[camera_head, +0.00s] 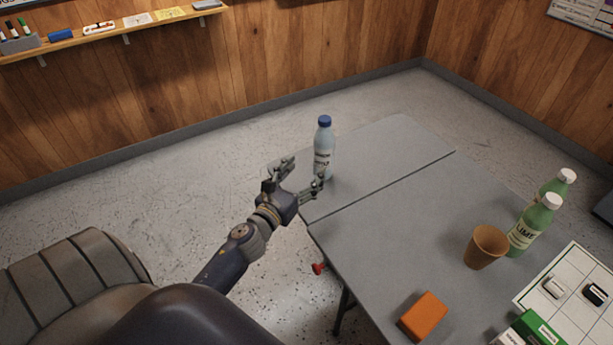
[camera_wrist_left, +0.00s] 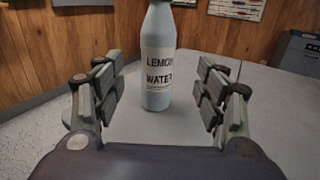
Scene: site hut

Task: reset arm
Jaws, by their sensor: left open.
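In the left wrist view the bottle (camera_wrist_left: 158,60) reads "LEMON WATER" and stands ahead, centred between the open fingers (camera_wrist_left: 160,98). The fingers look apart from the bottle, with a gap on both sides. My right gripper is not in view.
A brown cup (camera_head: 485,247), two green bottles (camera_head: 530,222) with white caps, an orange block (camera_head: 423,316) and a white gridded board (camera_head: 575,290) occupy the table's right part. The table middle is clear. A wall shelf (camera_head: 110,30) holds small items.

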